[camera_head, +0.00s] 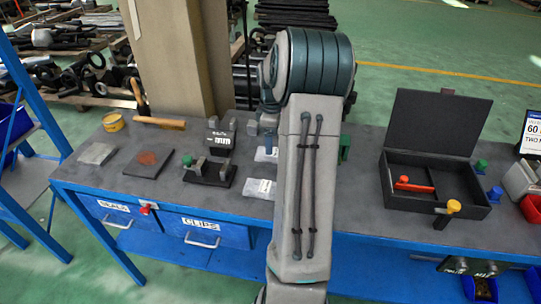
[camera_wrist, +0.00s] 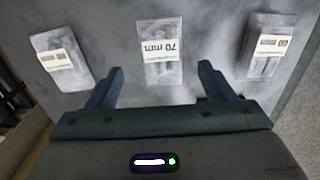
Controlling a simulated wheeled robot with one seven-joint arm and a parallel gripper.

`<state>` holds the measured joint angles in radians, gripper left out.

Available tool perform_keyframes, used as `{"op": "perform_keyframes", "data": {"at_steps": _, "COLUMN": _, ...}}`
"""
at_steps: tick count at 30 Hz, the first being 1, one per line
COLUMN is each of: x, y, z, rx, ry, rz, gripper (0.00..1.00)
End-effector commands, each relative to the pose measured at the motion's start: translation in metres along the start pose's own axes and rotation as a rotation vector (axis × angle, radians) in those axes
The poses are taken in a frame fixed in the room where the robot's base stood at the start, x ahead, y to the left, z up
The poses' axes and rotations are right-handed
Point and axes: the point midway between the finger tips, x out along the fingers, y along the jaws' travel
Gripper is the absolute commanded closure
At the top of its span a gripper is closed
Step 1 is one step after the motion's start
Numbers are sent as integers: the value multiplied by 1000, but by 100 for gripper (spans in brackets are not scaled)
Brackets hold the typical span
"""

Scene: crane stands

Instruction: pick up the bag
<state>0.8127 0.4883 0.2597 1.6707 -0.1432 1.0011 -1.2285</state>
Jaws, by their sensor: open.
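In the wrist view a clear flat bag (camera_wrist: 165,72) with a white label reading "70 mm" lies on the grey bench top, straight ahead of my gripper (camera_wrist: 160,70). The two dark fingers are apart, one toward each side of this bag, with nothing held. Two similar labelled bags lie to the left (camera_wrist: 62,70) and right (camera_wrist: 266,65); their labels are hard to read. The task does not say which bag. In the head view parts of two bags show beside my arm, one nearer (camera_head: 260,189) and one farther (camera_head: 266,154). My arm hides the gripper there.
The blue-framed bench (camera_head: 345,215) carries an open black case (camera_head: 435,165) with a red-handled item to the right. A beige column rises behind.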

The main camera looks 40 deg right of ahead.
Motion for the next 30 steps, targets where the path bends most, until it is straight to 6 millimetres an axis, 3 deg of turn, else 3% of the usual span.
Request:
{"op": "perform_keyframes", "data": {"at_steps": 5, "x": 12, "y": -1, "z": 0, "rx": 0, "ry": -1, "rz": -3, "gripper": 24}}
{"op": "perform_keyframes", "data": {"at_steps": 13, "x": 50, "y": -2, "z": -2, "rx": -1, "ry": -1, "rz": -3, "gripper": 24}}
{"op": "perform_keyframes", "data": {"at_steps": 22, "x": 58, "y": -2, "z": -2, "rx": -1, "ry": 0, "rz": 1, "gripper": 24}}
{"op": "perform_keyframes", "data": {"at_steps": 23, "x": 58, "y": -2, "z": -2, "rx": -1, "ry": 0, "rz": 1, "gripper": 27}}
{"op": "perform_keyframes", "data": {"at_steps": 28, "x": 57, "y": -2, "z": -2, "rx": 0, "ry": 0, "rz": 0, "gripper": 74}}
{"op": "perform_keyframes", "data": {"at_steps": 30, "x": 57, "y": -2, "z": -2, "rx": 0, "ry": 0, "rz": 1, "gripper": 79}}
